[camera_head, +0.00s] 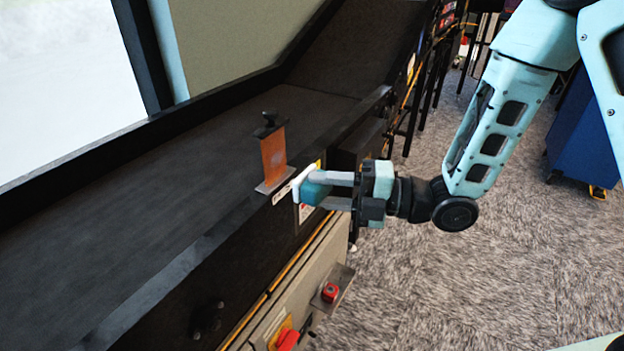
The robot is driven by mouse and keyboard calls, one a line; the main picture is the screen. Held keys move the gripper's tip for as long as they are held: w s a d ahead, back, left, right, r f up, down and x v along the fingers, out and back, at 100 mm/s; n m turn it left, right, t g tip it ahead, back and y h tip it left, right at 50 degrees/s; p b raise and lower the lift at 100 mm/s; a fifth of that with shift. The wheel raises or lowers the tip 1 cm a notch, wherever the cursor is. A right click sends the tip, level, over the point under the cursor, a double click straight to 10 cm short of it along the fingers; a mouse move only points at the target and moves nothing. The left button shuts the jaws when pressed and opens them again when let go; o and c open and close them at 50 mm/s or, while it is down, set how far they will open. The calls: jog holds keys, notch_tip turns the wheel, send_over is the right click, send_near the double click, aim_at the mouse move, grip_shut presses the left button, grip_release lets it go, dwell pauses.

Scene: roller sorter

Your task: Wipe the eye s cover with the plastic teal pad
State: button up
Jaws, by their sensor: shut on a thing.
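My gripper (322,190) is shut on the teal pad (314,193), which has a pale face on its left side. It holds the pad at the near side of the conveyor, close to the rail. Whether the pale face touches the conveyor's side cannot be told. An upright orange-brown plate (274,158) with a black knob on top stands on a grey bracket at the rail, just left of and above the pad. It appears to be the eye's cover. The pad looks apart from this plate.
The dark conveyor bed (150,215) runs along the left behind a raised rail. A red button (330,292) on a bracket and a red switch (287,340) sit low on the conveyor's side. A blue cabinet (580,130) stands at right. Carpet (470,290) at lower right is clear.

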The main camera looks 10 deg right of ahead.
jog(key=w+a+b, duration=0.1)
jog(key=w+a, duration=0.3)
jog(key=a, duration=0.1)
dwell(0.3)
jog(key=shift+w+a+b, duration=0.6)
jog(key=shift+w+a, duration=0.05)
jog(key=shift+a, duration=0.1)
dwell(0.9)
jog(key=shift+w+d, duration=0.1)
jog(key=shift+w+d+b, duration=0.5)
jog(key=shift+w+d, duration=0.5)
jog(key=shift+w, duration=0.15)
jog(key=shift+w+d+b, duration=0.3)
jog(key=shift+w+d, duration=0.2)
jog(key=shift+w, duration=0.2)
jog(key=shift+w+d+b, duration=0.25)
jog(key=shift+w+d, duration=0.2)
jog(key=shift+w, duration=0.25)
jog(key=shift+s+b, duration=0.1)
jog(key=shift+b, duration=0.2)
